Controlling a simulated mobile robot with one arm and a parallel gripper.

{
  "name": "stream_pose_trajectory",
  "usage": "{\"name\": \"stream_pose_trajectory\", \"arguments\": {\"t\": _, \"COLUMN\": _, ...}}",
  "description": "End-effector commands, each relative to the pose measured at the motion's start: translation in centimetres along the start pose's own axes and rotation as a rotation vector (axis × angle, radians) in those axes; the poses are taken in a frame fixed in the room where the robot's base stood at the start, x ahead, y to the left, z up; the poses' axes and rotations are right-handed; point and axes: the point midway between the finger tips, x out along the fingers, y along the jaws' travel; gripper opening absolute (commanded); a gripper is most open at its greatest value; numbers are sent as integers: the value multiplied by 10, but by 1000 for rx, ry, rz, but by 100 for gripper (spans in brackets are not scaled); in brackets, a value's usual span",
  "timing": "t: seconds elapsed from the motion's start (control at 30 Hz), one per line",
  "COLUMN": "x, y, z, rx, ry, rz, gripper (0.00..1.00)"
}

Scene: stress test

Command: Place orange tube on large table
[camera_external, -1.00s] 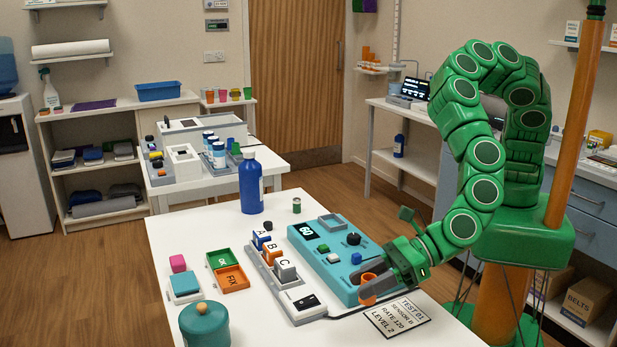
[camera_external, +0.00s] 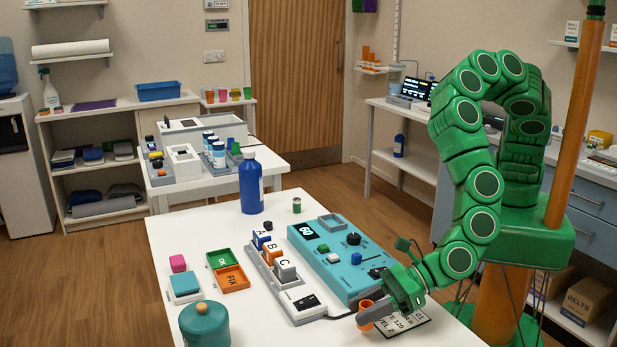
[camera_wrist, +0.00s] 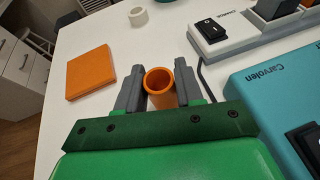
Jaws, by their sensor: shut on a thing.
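The orange tube (camera_external: 364,316) is upright at the front of the white large table (camera_external: 185,237). My gripper (camera_external: 372,311) is shut on it. In the wrist view the tube (camera_wrist: 158,97) sits between my two grey fingers (camera_wrist: 158,88), with its open mouth toward the camera. The tube is beside the teal device, above or on the table; I cannot tell whether its bottom touches the surface.
The teal device (camera_external: 320,262) and the white lettered switch strip (camera_external: 308,305) lie just behind and left of the tube. A printed card (camera_external: 405,325) lies to its right, partly hidden. A teal lidded pot (camera_external: 204,327) stands at front left. Bare table lies between pot and strip.

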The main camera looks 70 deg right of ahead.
Motion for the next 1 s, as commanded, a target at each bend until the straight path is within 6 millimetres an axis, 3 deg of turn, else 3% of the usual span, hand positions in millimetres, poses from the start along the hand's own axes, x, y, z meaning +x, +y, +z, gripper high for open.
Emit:
{"name": "stream_pose_trajectory", "arguments": {"t": 0.17, "x": 6, "y": -1, "z": -15, "rx": -4, "ry": 1, "rz": 0, "gripper": 7}}
{"name": "stream_pose_trajectory", "arguments": {"t": 0.57, "x": 7, "y": -1, "z": -18, "rx": -1, "ry": 1, "rz": 0, "gripper": 7}}
{"name": "stream_pose_trajectory", "arguments": {"t": 0.6, "x": 7, "y": -1, "z": -18, "rx": -1, "ry": 1, "rz": 0, "gripper": 39}}
{"name": "stream_pose_trajectory", "arguments": {"t": 0.73, "x": 7, "y": -1, "z": -18, "rx": -1, "ry": 1, "rz": 0, "gripper": 59}}
{"name": "stream_pose_trajectory", "arguments": {"t": 1.0, "x": 7, "y": -1, "z": -18, "rx": -1, "ry": 1, "rz": 0, "gripper": 62}}
